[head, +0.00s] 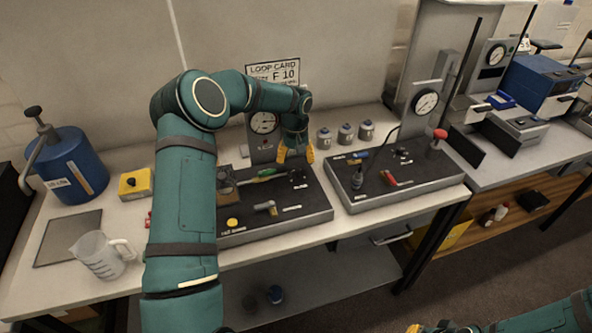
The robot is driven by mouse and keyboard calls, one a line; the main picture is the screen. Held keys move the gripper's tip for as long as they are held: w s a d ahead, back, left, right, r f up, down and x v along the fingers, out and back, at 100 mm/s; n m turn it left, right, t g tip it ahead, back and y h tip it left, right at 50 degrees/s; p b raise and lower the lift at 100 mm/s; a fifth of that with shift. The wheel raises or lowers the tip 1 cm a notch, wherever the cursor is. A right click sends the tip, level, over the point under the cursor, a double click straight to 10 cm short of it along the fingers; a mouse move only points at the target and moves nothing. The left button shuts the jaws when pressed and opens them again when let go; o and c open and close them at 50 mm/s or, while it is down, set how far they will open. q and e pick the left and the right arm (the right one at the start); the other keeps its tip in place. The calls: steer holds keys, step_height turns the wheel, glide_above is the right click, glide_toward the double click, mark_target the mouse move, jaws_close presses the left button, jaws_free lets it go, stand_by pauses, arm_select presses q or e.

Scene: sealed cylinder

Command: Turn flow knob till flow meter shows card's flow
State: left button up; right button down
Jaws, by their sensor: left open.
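The loop card (273,71) hangs on the back wall; its lower line reads "F 10", with part hidden by my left arm. My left gripper (296,156) is open, pointing down over the back right of the left panel (280,222). A small dark knob (297,176) sits below its fingers; I cannot tell whether this is the flow knob. Nothing shows between the fingers. My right gripper (432,328) is only partly in view at the bottom edge.
A second panel (405,187) with a red knob (439,134) stands right. Several grey canisters (345,133) stand behind. A beaker (100,255) and blue tank (72,165) are left.

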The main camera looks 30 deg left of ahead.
mark_target(296, 170)
arm_select(q)
step_height(296, 170, down, 5)
steer(key=shift+r, duration=0.1)
stand_by(0.3)
jaws_close()
